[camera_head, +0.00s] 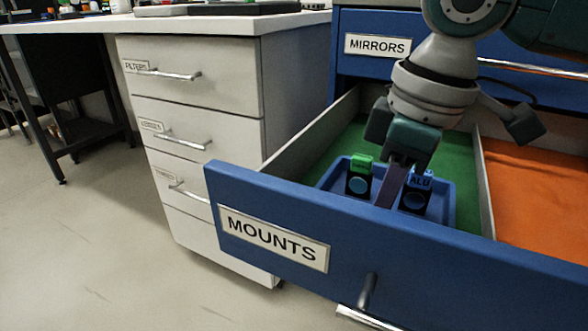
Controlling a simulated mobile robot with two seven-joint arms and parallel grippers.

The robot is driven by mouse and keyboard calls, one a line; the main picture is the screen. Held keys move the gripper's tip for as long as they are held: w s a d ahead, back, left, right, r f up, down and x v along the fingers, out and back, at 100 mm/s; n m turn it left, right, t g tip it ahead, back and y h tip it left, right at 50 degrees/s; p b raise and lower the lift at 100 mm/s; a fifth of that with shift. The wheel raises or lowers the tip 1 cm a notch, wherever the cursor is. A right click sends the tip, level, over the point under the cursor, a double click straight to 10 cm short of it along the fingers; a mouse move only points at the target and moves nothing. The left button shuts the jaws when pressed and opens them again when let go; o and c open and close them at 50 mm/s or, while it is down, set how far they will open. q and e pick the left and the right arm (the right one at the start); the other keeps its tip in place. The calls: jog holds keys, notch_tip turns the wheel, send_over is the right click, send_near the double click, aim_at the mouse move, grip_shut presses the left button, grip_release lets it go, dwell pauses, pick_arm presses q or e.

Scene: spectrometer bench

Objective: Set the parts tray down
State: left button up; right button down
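The blue parts tray (441,208) is inside the open MOUNTS drawer, over its green-lined section. It carries a green-topped dark mount (359,178) on the left and a blue-topped mount marked ALU (415,192) on the right. A dark upright bar (390,187) stands between them. My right gripper (398,160) comes down from the upper right, and its fingertips appear closed on the top of this bar. The drawer front hides the tray's near side and underside, so I cannot tell whether it touches the drawer floor. My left gripper is not in view.
The blue drawer front (400,262) labelled MOUNTS stands high before the tray. A grey divider (485,185) separates the green section from an empty orange section (540,190). The MIRRORS drawer (430,72) above is shut. A white drawer cabinet (195,120) stands left.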

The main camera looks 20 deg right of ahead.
jog(key=c, duration=1.1)
grip_release()
jog(key=shift+o, duration=0.2)
notch_tip(320, 180, up, 12)
jog(key=s+d+p, duration=0.1)
jog(key=p, duration=0.4)
jog(key=shift+s, duration=0.15)
jog(key=shift+d, duration=0.1)
